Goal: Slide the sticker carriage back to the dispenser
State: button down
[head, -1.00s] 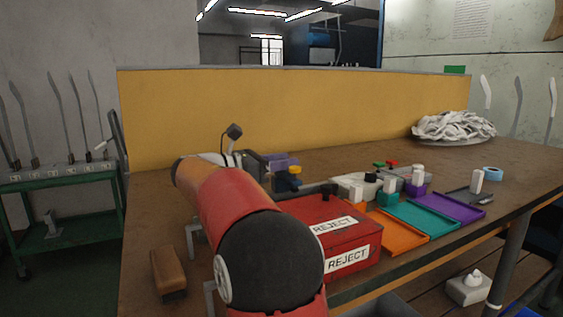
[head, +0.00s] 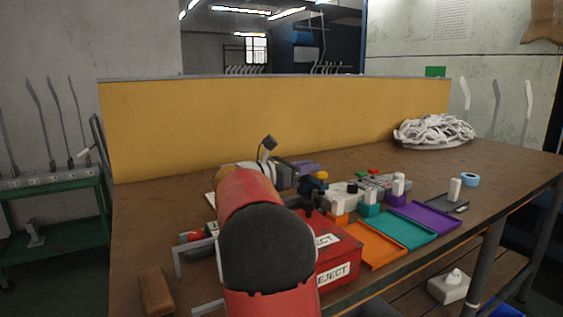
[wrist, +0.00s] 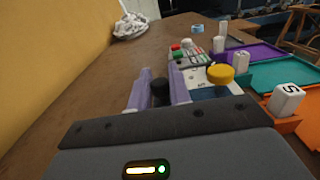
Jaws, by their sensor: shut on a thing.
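My gripper (wrist: 161,88) has two purple fingers, closed around a dark round knob (wrist: 160,86) in the wrist view. The knob appears to be the sticker carriage's handle; the rest of its body is hidden by the gripper. Close to the right of the fingers stands a yellow-topped piece (wrist: 220,74) on a blue and white base; whether it joins the knob is unclear. In the head view the purple fingers (head: 303,167) are just left of the yellow top (head: 321,175). I cannot clearly tell which part is the dispenser.
A red REJECT box (head: 338,251) stands close beside my arm. Orange (head: 372,250), teal (head: 408,229) and purple (head: 432,215) trays lie to the right.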

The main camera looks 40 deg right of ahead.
jog(key=shift+x, duration=1.45)
jog(key=shift+r, duration=0.1)
jog(key=c, duration=1.4)
grip_release()
jog(key=shift+d, duration=0.2)
jog(key=shift+o, duration=0.3)
jog(key=shift+a, duration=0.1)
jog(key=v, duration=0.7)
jog(key=shift+a, duration=0.4)
